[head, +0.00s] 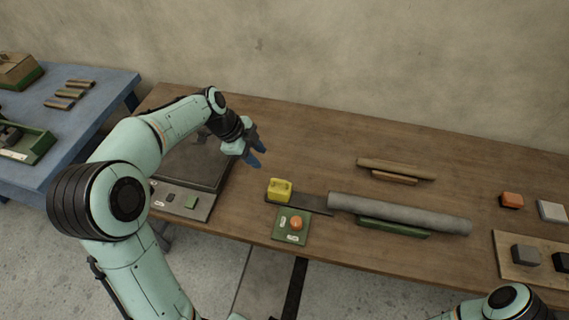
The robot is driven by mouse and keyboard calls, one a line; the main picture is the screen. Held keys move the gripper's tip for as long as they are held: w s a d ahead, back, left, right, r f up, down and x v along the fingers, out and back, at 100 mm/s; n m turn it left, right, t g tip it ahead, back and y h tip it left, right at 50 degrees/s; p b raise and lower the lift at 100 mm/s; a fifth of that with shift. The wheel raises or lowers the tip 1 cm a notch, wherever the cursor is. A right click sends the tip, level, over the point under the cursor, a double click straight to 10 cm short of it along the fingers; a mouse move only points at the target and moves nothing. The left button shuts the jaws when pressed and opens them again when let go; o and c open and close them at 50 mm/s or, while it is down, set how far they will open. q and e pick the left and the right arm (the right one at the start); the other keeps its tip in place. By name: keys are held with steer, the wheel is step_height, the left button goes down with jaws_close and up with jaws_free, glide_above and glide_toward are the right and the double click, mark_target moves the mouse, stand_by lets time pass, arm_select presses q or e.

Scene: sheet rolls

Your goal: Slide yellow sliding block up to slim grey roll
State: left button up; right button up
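The yellow sliding block (279,191) sits at the left end of a dark flat track (312,205) on the wooden table. The slim grey roll (400,212) lies on a green support (393,228) to the right, its left end near the right end of the track. A gap separates the block from the roll. My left gripper (258,152) is above the table, behind and left of the block, not touching it. Its dark blue fingers are apart with nothing visible between them. My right gripper is out of view; only part of my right arm shows at the bottom right.
A green panel with an orange button (296,223) lies in front of the track. A brown roll (395,169) lies behind the grey one. A dark flat machine (190,165) stands at the left. Orange (511,200) and white (552,211) blocks sit far right. The table behind the track is clear.

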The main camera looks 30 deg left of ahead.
mark_target(277, 181)
arm_select(q)
steer(key=x, duration=1.3)
steer(key=shift+s+p, duration=0.3)
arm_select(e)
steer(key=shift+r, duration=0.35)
arm_select(q)
steer(key=shift+c, duration=0.3)
